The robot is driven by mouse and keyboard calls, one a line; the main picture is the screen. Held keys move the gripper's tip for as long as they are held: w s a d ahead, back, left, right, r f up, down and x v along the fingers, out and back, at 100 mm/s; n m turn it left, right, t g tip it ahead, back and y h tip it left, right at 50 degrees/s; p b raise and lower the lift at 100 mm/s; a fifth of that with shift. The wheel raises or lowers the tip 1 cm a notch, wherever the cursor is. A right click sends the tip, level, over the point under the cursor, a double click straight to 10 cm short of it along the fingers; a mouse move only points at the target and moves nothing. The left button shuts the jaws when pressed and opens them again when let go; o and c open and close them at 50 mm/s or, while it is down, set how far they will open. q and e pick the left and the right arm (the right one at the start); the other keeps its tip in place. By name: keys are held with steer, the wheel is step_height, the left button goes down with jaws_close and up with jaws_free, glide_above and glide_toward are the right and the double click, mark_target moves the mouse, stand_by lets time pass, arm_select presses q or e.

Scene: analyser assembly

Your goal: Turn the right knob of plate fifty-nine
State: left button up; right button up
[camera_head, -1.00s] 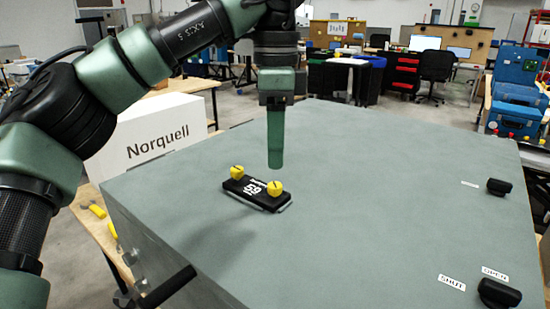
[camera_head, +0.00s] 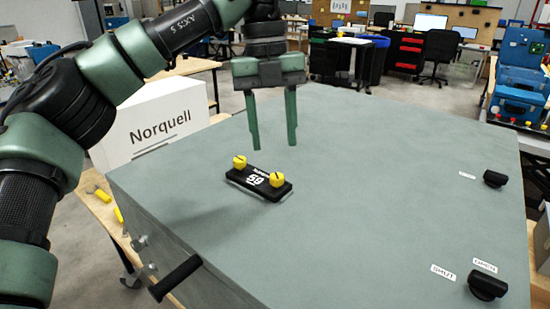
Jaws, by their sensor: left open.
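Plate fifty-nine (camera_head: 258,184) is a black plate with white "59" lettering, lying on the grey top of the analyser box (camera_head: 370,190). It carries two yellow knobs with dark slots on top: a left knob (camera_head: 240,161) at its far left end and a right knob (camera_head: 277,180) at its right end. My left gripper (camera_head: 272,150) points down above and behind the plate, its two green fingers apart with nothing between them. The fingers appear clear of both knobs. My right gripper is not in the view.
Black knobs stand on the box's right side, one (camera_head: 495,179) farther back and one (camera_head: 488,287) near the "SHUT" label (camera_head: 443,272). A black handle (camera_head: 175,278) sticks out at the front left. A white "Norquell" box (camera_head: 150,125) stands behind left. The middle of the top is clear.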

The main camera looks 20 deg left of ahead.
mark_target(277, 176)
arm_select(q)
steer(key=f+m+p, duration=0.2)
steer(key=m, duration=0.8)
steer(key=f+m+h+p, duration=0.1)
steer(key=f+m+p, duration=0.1)
steer(key=m, duration=0.7)
steer(key=f+m+g+h+p, duration=0.1)
steer(key=f+m+p, duration=0.1)
steer(key=m, duration=0.8)
steer(key=shift+s+d+f+m, duration=0.25)
steer(key=shift+s+f+m, duration=0.05)
steer(key=shift+f, duration=0.25)
steer(key=shift+h, duration=0.3)
jaws_close()
